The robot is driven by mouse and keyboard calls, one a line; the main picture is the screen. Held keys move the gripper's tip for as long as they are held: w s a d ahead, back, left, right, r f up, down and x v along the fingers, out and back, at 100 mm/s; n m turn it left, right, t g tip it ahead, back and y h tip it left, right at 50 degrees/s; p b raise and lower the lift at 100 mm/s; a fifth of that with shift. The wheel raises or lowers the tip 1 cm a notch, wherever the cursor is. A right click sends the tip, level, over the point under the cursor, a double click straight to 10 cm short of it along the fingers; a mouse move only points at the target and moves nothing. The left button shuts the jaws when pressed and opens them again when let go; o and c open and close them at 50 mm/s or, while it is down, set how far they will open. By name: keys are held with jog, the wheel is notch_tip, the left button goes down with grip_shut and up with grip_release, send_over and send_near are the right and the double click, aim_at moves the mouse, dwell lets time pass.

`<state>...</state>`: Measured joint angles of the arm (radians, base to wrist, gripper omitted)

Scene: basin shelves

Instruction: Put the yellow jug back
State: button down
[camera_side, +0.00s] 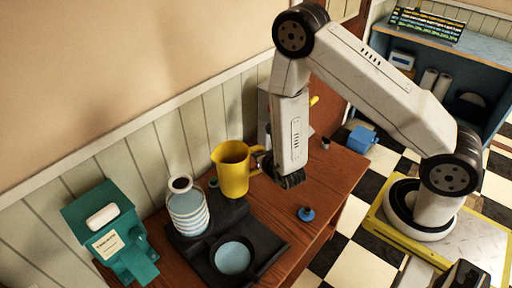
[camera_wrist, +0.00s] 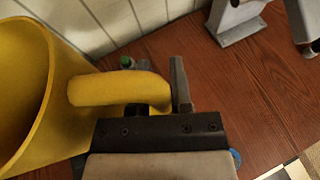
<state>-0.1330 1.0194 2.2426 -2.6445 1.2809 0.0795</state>
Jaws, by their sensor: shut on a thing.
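The yellow jug (camera_side: 232,170) is upright in the side view, at the back part of the black tray (camera_side: 265,246) on the wooden table. In the wrist view the jug (camera_wrist: 35,85) fills the left side, with its handle reaching to the right. My gripper (camera_side: 262,166) is at the jug's right side, shut on its handle. In the wrist view the gripper's fingers (camera_wrist: 160,95) are at the handle's end; one finger is partly hidden. I cannot tell whether the jug's base touches the tray or hangs just above it.
A striped bottle (camera_side: 188,210) and a round pan with a pale blue inside (camera_side: 233,258) stand on the tray, left and front of the jug. A teal dispenser (camera_side: 112,232) stands at the left. A blue knob (camera_side: 306,214) is on the table, right of the tray. The table's right part is mostly clear.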

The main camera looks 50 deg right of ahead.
jog(key=s+d+f+m+g+h, duration=0.2)
jog(key=s+d+m+g+h, duration=0.15)
jog(key=d, duration=0.45)
jog(key=s+d+f+m+g+h, duration=0.25)
jog(key=s+d+m, duration=0.2)
jog(key=d, duration=0.45)
jog(key=s+d+f+m+g+h, duration=0.2)
jog(key=s+d+m+g, duration=0.3)
jog(key=s+d, duration=0.4)
jog(key=s+g, duration=0.1)
jog(key=s, duration=0.3)
jog(key=shift+s+d+f, duration=0.3)
jog(key=shift+f, duration=0.3)
notch_tip(320, 180, down, 7)
jog(key=shift+r, duration=0.15)
jog(key=shift+f, duration=0.7)
jog(key=shift+c, duration=2.2)
grip_release()
